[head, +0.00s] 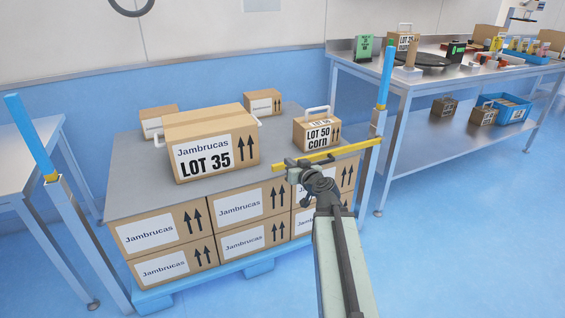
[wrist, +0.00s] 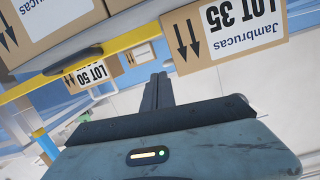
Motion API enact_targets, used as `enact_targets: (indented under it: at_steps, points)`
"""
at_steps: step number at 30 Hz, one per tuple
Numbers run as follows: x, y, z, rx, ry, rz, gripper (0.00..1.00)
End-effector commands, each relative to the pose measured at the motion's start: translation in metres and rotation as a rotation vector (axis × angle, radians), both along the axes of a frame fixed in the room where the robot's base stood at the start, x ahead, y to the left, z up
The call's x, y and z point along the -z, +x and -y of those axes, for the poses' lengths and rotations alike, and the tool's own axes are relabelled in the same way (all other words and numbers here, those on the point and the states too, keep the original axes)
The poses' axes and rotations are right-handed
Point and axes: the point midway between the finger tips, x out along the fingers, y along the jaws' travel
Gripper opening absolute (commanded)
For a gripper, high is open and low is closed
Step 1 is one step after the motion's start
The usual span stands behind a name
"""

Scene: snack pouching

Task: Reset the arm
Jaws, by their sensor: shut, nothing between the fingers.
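My gripper (head: 293,168) is at the front edge of the box stack in the head view, in front of the small LOT 50 corn box. In the wrist view, where the scene appears upside down, its fingers (wrist: 157,88) are together with nothing between them. My arm reaches up to it from the bottom of the head view. The large Jambrucas LOT 35 box (head: 210,143) stands left of my gripper on the grey top sheet. It also shows in the wrist view (wrist: 190,45). The LOT 50 corn box (head: 317,132), with a white handle, shows in the wrist view too (wrist: 95,75).
A yellow bar (head: 345,153) joins the blue-tipped post (head: 386,75) and extends behind my gripper. Stacked Jambrucas boxes (head: 240,207) stand on a blue pallet (head: 258,268). A steel table (head: 350,70) with goods stands at right, another table (head: 45,130) at left. Blue floor (head: 470,230) is clear at right.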

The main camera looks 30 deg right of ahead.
Motion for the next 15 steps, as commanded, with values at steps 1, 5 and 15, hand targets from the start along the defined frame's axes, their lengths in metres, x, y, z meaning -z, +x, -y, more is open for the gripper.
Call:
enact_targets:
  at_steps: [1,5,15]
  points:
    - [-0.003,-0.003,0.001,0.002,0.001,0.000,0.00]
    - [-0.003,-0.003,-0.003,-0.003,0.001,0.000,0.00]
    - [-0.003,-0.001,-0.009,-0.011,0.001,0.000,0.00]
